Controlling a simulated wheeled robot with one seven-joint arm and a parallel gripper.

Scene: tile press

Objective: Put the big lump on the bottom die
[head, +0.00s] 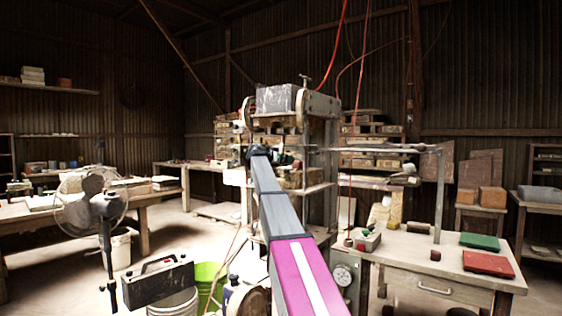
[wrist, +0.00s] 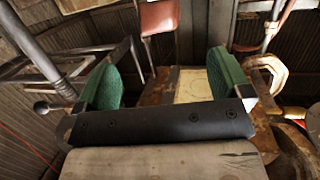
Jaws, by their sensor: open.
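My gripper (wrist: 163,80) has two green-padded fingers spread wide, with nothing held between them. In the head view the arm reaches into the tile press (head: 318,130), and its end is a small dark shape in front of the frame. Beyond the fingers, the wrist view shows a pale flat plate (wrist: 193,86) with a faint rounded outline, on a brown surface. It may be the bottom die, but I cannot tell for sure. I cannot clearly make out the big lump in either view. Orange-brown blocks (head: 480,197) stand on a small table at the right.
A workbench (head: 400,262) at the right holds a green slab (head: 479,241), a red slab (head: 488,263) and small tools. A metal post with a long lever (head: 440,195) rises from it. A fan (head: 90,195), a toolbox (head: 158,284) and buckets stand at the left.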

